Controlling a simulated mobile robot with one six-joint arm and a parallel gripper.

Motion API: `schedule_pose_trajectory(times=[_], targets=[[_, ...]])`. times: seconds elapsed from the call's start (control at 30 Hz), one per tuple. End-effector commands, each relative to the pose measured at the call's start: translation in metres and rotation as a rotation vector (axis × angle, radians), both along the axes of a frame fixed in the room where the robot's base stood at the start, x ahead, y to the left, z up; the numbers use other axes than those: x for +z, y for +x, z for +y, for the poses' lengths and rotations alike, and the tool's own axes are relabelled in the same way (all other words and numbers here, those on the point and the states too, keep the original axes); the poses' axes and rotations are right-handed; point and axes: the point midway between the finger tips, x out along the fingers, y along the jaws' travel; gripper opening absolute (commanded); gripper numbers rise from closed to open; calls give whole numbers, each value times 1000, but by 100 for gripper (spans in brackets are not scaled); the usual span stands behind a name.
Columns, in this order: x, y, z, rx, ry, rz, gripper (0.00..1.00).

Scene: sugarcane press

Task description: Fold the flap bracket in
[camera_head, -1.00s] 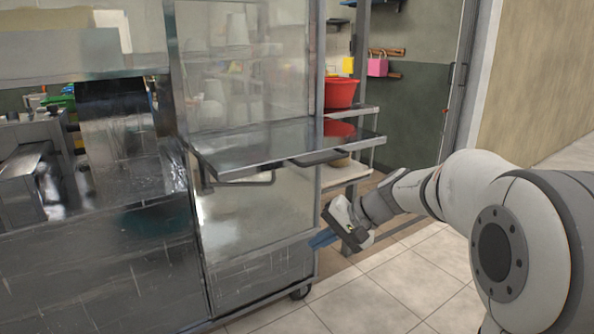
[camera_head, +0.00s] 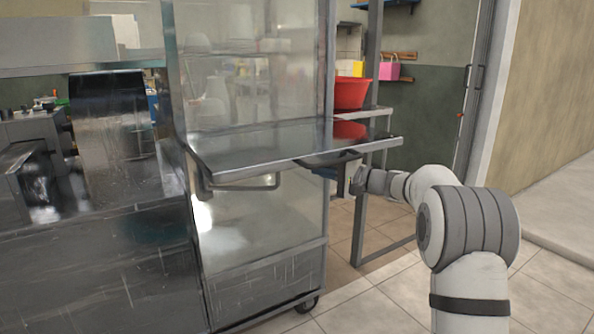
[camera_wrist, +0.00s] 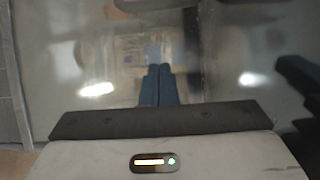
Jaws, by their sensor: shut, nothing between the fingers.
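The steel flap (camera_head: 270,146) sticks out level from the front of the glass-sided cabinet. Two dark brackets show under it: a left one (camera_head: 240,187) and a right one (camera_head: 330,159). Both stand out from the cabinet beneath the flap. My gripper (camera_head: 324,172) is just below the flap's right part, close to the right bracket. Whether it touches the bracket cannot be told. In the wrist view its blue fingers (camera_wrist: 159,84) are together with nothing between them, pointing at a shiny panel. A dark curved piece (camera_wrist: 145,4) shows at the top edge there, perhaps a bracket.
The steel cabinet (camera_head: 262,280) stands on casters. A red basin (camera_head: 350,93) sits on a rack behind it, right of the flap. A dark steel machine (camera_head: 115,120) stands at the left. The tiled floor (camera_head: 365,305) is open at the front right.

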Motion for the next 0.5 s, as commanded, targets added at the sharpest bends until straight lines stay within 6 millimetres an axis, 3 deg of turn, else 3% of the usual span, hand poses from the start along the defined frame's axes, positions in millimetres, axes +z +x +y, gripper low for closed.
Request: schedule_pose_trajectory(times=[0.17, 0.5], targets=[[4, 9, 17, 0, 0, 1, 0], [5, 40, 77, 0, -1, 3, 0]])
